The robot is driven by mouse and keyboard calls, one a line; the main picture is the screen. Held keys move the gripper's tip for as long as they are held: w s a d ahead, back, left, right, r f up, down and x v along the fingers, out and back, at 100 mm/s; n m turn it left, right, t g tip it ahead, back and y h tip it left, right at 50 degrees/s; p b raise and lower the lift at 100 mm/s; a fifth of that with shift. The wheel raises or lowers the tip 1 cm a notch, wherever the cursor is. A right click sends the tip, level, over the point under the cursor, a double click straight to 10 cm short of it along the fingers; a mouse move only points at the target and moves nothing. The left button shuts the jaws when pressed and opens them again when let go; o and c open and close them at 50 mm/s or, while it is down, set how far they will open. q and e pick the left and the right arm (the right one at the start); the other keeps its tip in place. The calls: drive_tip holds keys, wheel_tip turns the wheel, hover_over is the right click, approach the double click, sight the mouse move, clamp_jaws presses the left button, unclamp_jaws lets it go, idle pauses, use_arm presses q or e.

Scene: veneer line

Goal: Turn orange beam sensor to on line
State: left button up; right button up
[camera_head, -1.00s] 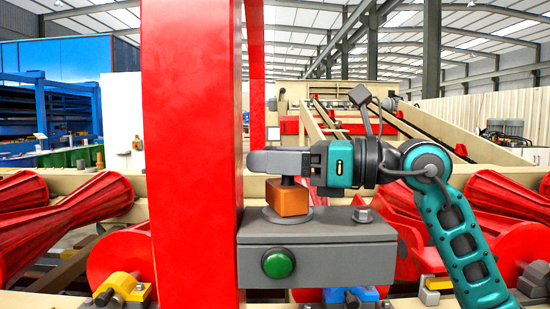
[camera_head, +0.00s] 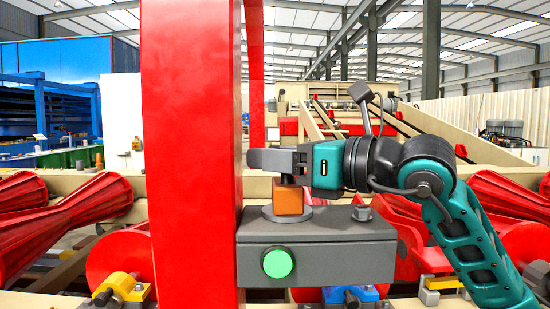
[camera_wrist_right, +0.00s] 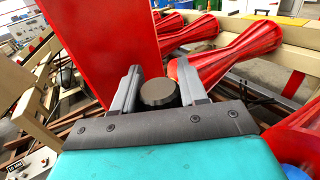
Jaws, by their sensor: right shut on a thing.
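The orange beam sensor (camera_head: 289,200) sits on a round grey disc on top of a grey box (camera_head: 330,255). One flat face of it now points nearly at the head camera. A green button (camera_head: 278,262) on the box's front looks brightly lit. My right gripper (camera_head: 270,160) reaches in from the right, level, just above the orange body. In the right wrist view its two fingers (camera_wrist_right: 160,88) stand on either side of a dark round knob (camera_wrist_right: 158,93), shut on it. The orange body is hidden in that view. My left gripper is not in view.
A red post (camera_head: 192,150) stands close to the left of the box and of my right gripper's tip. Red rollers (camera_head: 65,215) lie behind at the left, and more at the right. A bolt head (camera_head: 362,213) sits on the box's right end.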

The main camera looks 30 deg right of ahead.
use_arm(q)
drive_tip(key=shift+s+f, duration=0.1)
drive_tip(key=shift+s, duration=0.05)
use_arm(e)
drive_tip(key=shift+h, duration=0.3)
drive_tip(key=o, duration=1)
drive_tip(key=shift+c, duration=0.2)
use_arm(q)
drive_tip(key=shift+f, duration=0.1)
use_arm(e)
drive_tip(key=shift+s+d+f+b, duration=0.15)
drive_tip(key=shift+s+d+b, duration=0.25)
drive_tip(key=shift+s, duration=0.15)
drive_tip(key=b+v, duration=0.1)
drive_tip(key=v, duration=0.2)
drive_tip(key=shift+s+f+b, duration=0.1)
drive_tip(key=shift+s+b, duration=0.2)
drive_tip(key=shift+b, duration=0.1)
drive_tip(key=b+v, duration=0.2)
drive_tip(key=v, duration=0.4)
drive_tip(key=shift+s, duration=0.15)
drive_tip(key=shift+b+v, duration=0.3)
drive_tip(key=shift+v, duration=0.6)
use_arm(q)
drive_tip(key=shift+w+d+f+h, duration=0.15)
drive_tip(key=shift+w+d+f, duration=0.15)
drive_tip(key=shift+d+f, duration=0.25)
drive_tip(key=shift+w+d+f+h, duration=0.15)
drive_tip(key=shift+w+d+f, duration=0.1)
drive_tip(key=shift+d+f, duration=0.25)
